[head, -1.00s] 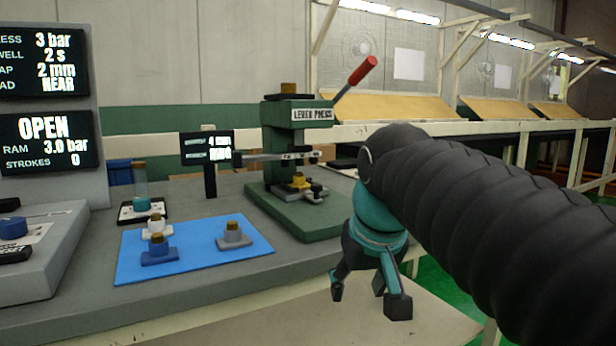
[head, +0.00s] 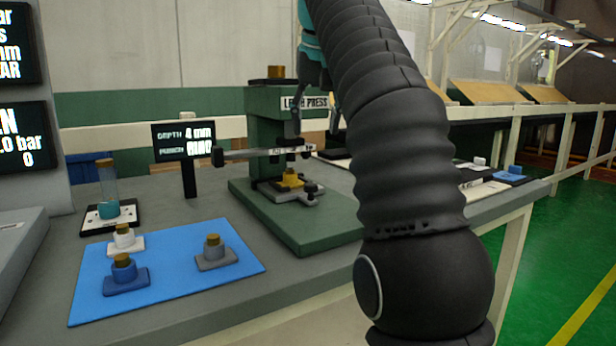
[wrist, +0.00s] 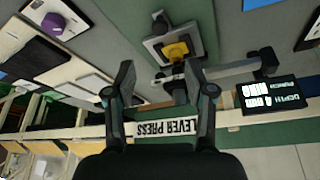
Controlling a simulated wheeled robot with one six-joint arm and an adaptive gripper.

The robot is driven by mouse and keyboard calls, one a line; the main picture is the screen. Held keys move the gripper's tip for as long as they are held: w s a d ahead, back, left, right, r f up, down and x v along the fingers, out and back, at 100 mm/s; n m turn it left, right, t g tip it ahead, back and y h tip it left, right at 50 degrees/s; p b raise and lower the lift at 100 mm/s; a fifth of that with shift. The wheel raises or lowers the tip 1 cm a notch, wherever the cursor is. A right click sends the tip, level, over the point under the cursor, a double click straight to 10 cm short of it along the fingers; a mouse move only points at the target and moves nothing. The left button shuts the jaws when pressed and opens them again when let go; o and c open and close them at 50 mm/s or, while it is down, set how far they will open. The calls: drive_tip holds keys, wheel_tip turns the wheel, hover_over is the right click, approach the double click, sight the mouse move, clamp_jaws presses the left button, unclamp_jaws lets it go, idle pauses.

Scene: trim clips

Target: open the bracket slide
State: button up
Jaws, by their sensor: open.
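The green lever press (head: 262,115) stands at the back of the bench, labelled LEVER PRESS. A grey bar (head: 245,153) with a dark block at its left end crosses its front. Below it, a yellow piece (head: 291,179) sits in a grey fixture (head: 272,190) with a dark knob; the wrist view also shows the yellow piece (wrist: 176,51). Which part is the bracket slide, I cannot tell for sure. My gripper (head: 315,112) is open and empty, its fingers pointing down in front of the press's upper part. In the wrist view my gripper (wrist: 158,70) frames the press label.
A small depth display (head: 185,141) stands left of the press. A blue mat (head: 175,285) holds white, blue and grey pieces with brass tops. A clear tube (head: 108,188) with teal base stands behind it.

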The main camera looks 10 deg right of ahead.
sight(311, 185)
drive_tip(key=shift+b+x, duration=0.65)
drive_tip(key=shift+x, duration=6.2)
drive_tip(key=shift+w, duration=0.15)
clamp_jaws()
